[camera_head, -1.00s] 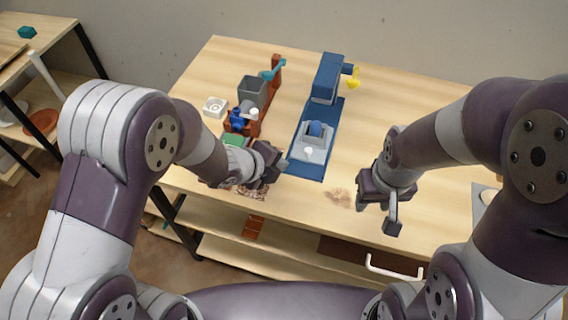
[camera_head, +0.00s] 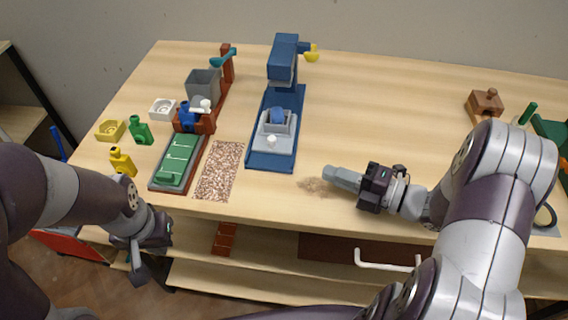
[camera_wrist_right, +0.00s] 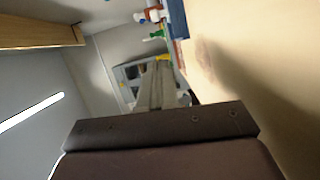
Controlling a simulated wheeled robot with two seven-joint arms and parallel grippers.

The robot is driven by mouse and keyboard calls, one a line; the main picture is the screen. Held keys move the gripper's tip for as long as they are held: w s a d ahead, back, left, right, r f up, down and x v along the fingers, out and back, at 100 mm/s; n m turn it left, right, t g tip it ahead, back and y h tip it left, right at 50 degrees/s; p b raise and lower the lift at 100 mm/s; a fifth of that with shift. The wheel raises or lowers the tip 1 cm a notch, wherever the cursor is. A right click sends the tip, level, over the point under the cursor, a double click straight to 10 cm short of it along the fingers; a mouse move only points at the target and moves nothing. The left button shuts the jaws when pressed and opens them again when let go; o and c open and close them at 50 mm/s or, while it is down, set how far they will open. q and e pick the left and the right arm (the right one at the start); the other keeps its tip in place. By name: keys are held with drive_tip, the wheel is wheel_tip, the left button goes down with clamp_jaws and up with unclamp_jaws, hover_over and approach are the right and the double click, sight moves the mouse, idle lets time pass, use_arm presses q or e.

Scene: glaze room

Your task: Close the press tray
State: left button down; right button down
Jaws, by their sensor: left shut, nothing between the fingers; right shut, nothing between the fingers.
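The blue press (camera_head: 284,58) stands at the back middle of the table, with a yellow lever (camera_head: 311,53) on its right. Its grey tray (camera_head: 272,143), with a white knob in front and a blue piece inside, sits on the blue base (camera_head: 270,163), forward of the press head. My right gripper (camera_head: 332,174) is shut and empty, low over the table to the right of the tray and pointing left, apart from it. Its fingers also show in the right wrist view (camera_wrist_right: 160,85). My left gripper (camera_head: 138,272) is shut and empty, at the front left beyond the table edge.
Left of the press are a speckled mat (camera_head: 219,170), a green panel on a red-brown base (camera_head: 177,160) and a grey hopper (camera_head: 203,83). Small bottles and bowls stand further left. A brown block (camera_head: 486,104) is at right. The table right of the press is clear.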

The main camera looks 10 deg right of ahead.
sight(285, 160)
drive_tip(key=shift+s+a, duration=0.2)
drive_tip(key=shift+a, duration=0.05)
drive_tip(key=shift+n, duration=0.3)
drive_tip(key=p+x, duration=0.1)
drive_tip(key=x, duration=0.9)
drive_tip(key=shift+s+a+r, duration=0.1)
drive_tip(key=shift+s+r, duration=0.05)
drive_tip(key=shift+r, duration=0.05)
drive_tip(key=w, duration=0.2)
drive_tip(key=shift+w+a+f, duration=0.1)
drive_tip(key=shift+w+f, duration=0.05)
drive_tip(key=shift+w, duration=0.8)
